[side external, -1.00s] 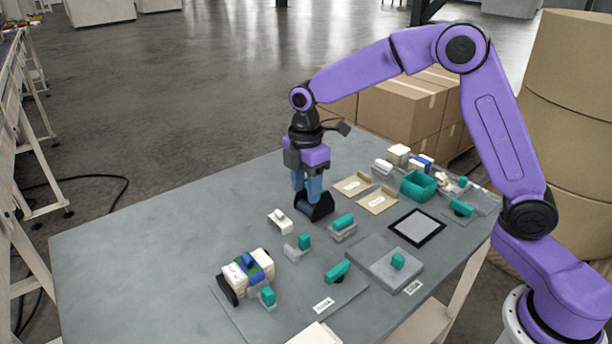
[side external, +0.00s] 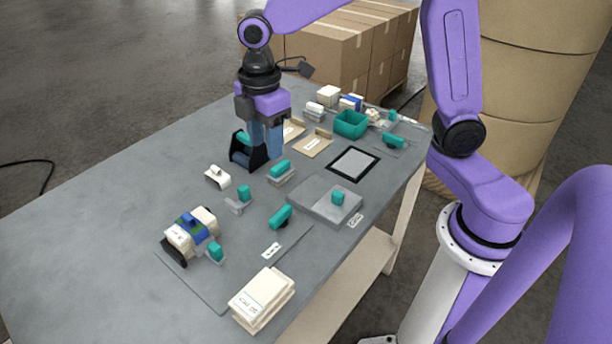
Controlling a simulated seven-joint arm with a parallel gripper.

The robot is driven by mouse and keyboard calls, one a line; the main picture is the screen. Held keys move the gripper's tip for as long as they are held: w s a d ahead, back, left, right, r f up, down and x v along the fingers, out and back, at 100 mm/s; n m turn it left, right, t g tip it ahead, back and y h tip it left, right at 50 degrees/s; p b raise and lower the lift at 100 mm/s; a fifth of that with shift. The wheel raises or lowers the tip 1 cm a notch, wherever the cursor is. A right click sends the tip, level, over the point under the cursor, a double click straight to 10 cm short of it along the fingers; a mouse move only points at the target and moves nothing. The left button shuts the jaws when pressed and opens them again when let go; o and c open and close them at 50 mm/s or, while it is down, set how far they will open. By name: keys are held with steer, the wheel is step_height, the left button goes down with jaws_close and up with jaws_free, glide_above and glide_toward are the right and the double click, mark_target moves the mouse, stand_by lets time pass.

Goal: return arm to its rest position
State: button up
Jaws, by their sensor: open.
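My gripper (side external: 266,152) hangs from the purple arm over the far middle of the grey table (side external: 80,235), pointing down. Its two blue fingers are apart, with nothing visible between them. In the picture they overlap the right side of a black holder (side external: 240,160) with a teal part (side external: 243,138) in it. I cannot tell whether they touch the holder. The arm is bent, with its elbow beyond the top edge of the view.
Small teal-handled pieces (side external: 280,216), a white piece (side external: 218,176) and a cream-and-blue assembly (side external: 190,232) stand nearby. A teal bin (side external: 351,124) is farther back. Cream packets (side external: 262,298) lie in front. A purple limb-like form (side external: 580,250) fills the lower right. The table's left is clear.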

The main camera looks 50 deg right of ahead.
steer(key=s+d+f+m, duration=0.1)
steer(key=s+d, duration=0.3)
steer(key=s, duration=0.7)
steer(key=s+d+m, duration=0.2)
steer(key=s+d, duration=0.2)
steer(key=s, duration=0.8)
steer(key=shift+d+f+m, duration=0.35)
steer(key=shift+m, duration=0.05)
